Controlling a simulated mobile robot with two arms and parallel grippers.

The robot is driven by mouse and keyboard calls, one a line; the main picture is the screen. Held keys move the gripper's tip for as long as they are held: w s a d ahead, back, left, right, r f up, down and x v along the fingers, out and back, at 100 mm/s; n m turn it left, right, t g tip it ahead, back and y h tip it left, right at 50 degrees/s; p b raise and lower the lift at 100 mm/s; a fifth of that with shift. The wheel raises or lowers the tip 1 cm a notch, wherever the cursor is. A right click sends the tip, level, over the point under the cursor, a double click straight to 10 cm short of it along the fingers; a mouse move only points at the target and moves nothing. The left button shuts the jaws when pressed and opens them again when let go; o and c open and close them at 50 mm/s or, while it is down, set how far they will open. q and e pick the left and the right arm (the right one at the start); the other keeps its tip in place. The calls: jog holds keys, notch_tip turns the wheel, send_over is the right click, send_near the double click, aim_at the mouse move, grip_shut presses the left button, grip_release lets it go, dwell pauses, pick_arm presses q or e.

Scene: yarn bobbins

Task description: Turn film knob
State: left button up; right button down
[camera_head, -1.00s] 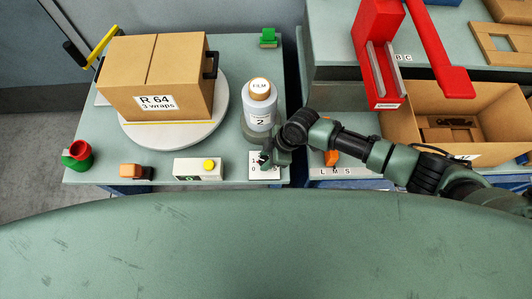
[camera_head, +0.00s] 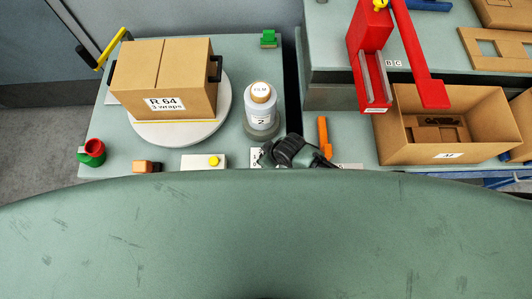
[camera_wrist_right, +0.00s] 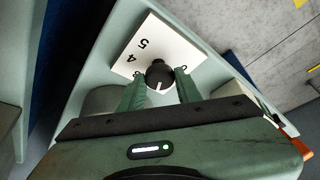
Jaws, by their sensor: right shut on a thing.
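The film knob (camera_wrist_right: 159,76) is a small black round knob with a white pointer line. It sits on a white dial plate (camera_wrist_right: 142,38) with the digits 4 and 5 showing; other marks are partly covered. In the right wrist view the pointer line points down, towards my gripper's palm. My right gripper (camera_wrist_right: 162,88) is shut on the knob, with one green finger on each side. My left gripper is out of view.
A film bobbin (camera_head: 261,110) stands just behind my right wrist. A box marked R 64 (camera_head: 160,80) sits on a round turntable (camera_head: 150,135).

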dwell(0.3)
jog(key=c, duration=1)
grip_release()
jog(key=v, duration=0.8)
jog(key=shift+p, duration=0.4)
jog(key=shift+a, duration=0.15)
